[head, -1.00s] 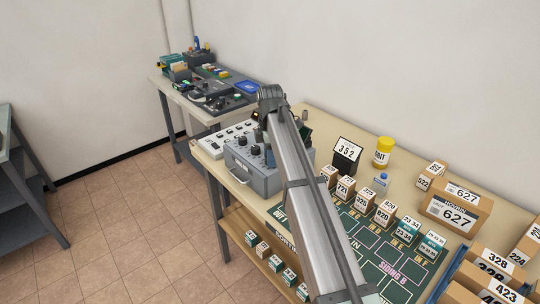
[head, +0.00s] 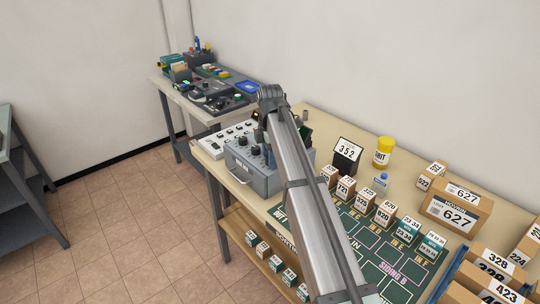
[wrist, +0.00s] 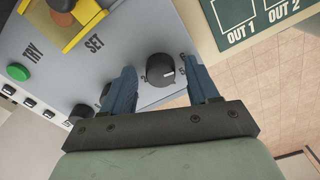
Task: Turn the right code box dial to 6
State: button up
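The grey code box (head: 262,180) stands on the table in the head view, partly behind my arm. In the wrist view its panel (wrist: 95,55) shows at an angle with the labels TRY and SET. My gripper (wrist: 162,72) is open, with one blue finger on each side of this knob and visible gaps between. Another black dial (wrist: 80,113) lies left of the fingers.
A green button (wrist: 18,71) and a yellow part (wrist: 85,22) are on the panel. In the head view, a stand with 352 (head: 346,155), a yellow container (head: 383,152) and several numbered boxes stand right of my arm. A green mat (wrist: 240,20) lies close to the box.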

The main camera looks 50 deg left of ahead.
notch_tip(320, 180, up, 14)
dwell(0.8)
jog(key=shift+f, duration=0.15)
dwell(0.4)
